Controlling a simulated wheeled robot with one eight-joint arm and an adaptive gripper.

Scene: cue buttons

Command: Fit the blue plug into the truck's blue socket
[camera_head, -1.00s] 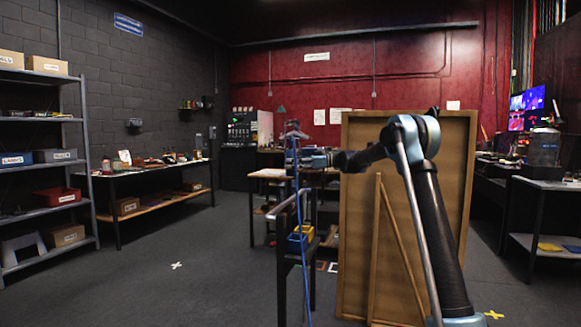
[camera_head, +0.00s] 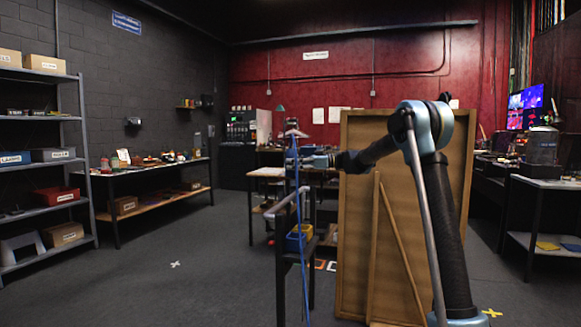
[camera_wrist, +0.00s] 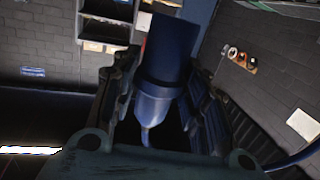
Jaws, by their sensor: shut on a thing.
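My gripper (camera_wrist: 158,82) is shut on the blue plug (camera_wrist: 168,50) in the wrist view, with one dark finger on each side of it. A blue cable leaves the plug's near end, and a loop of it shows at the lower right. In the head view my gripper (camera_head: 300,160) is small and far off, above a dark stand. The blue cable (camera_head: 300,255) hangs from it towards the floor. I cannot make out the truck or its blue socket in either view.
A brown wooden panel (camera_head: 355,230) stands behind my arm. A dark stand with a rail (camera_head: 284,225) is below my gripper, near a blue bin (camera_head: 294,243). Shelving (camera_head: 40,215) and a long bench (camera_head: 150,170) line the left.

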